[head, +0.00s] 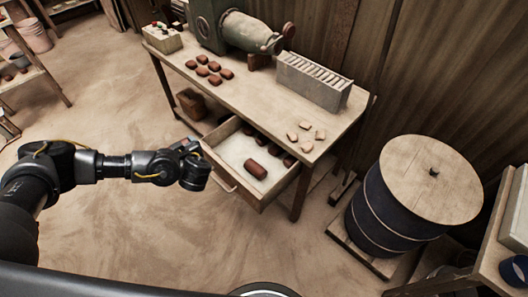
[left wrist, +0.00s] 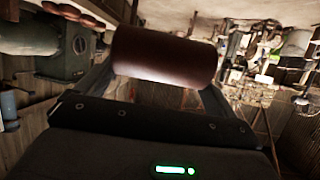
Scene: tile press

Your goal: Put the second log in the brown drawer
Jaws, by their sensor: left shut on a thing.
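The brown drawer (head: 228,183) is pulled open under the workbench, with a pale inside. One reddish-brown log (head: 255,169) lies in it, with several smaller dark brown pieces (head: 262,139) towards its back. My left gripper (head: 194,168) is just left of the drawer's front corner. In the left wrist view, a dark reddish-brown log (left wrist: 163,54) lies crosswise between the fingers, and the gripper is shut on it. In the head view, that log is hidden or too small to make out at the gripper. My right gripper is not in view.
The workbench (head: 240,98) carries a green press (head: 222,22), several brown pieces (head: 208,70), pale pieces (head: 305,135) and a grey slotted box (head: 314,80). A large drum (head: 430,180) stands at right. The floor before the drawer is clear.

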